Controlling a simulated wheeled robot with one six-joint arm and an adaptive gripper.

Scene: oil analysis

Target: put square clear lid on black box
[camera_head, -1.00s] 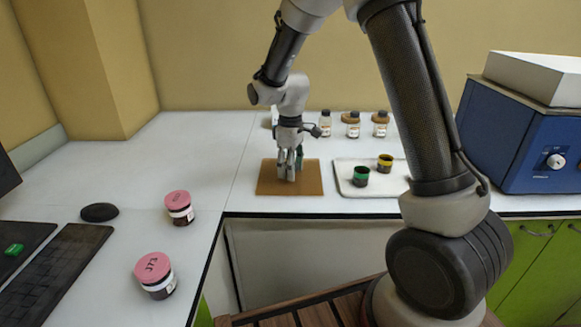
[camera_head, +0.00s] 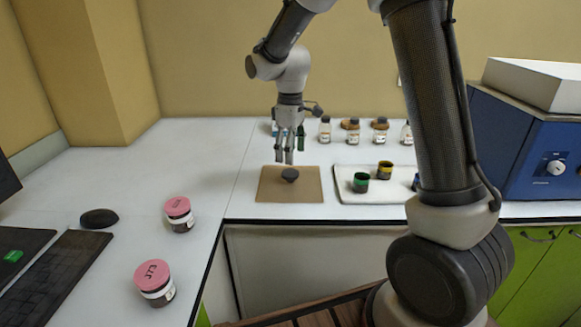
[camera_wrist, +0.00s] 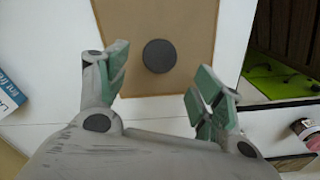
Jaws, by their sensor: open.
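My gripper (camera_head: 284,158) is open and hangs near the back edge of a brown board (camera_head: 268,191). In the wrist view its green-padded fingers (camera_wrist: 158,80) are spread with nothing between them. A small dark round piece (camera_head: 290,175) rests on the board, just below and in front of the fingertips. It shows as a flat dark disc (camera_wrist: 159,56) in the wrist view, apart from both fingers. I cannot make out a square clear lid or a square black box in either view.
Several small bottles (camera_head: 325,130) stand behind. Two pink-lidded jars (camera_head: 179,214) (camera_head: 154,283) are left. A blue machine (camera_head: 530,150) stands right.

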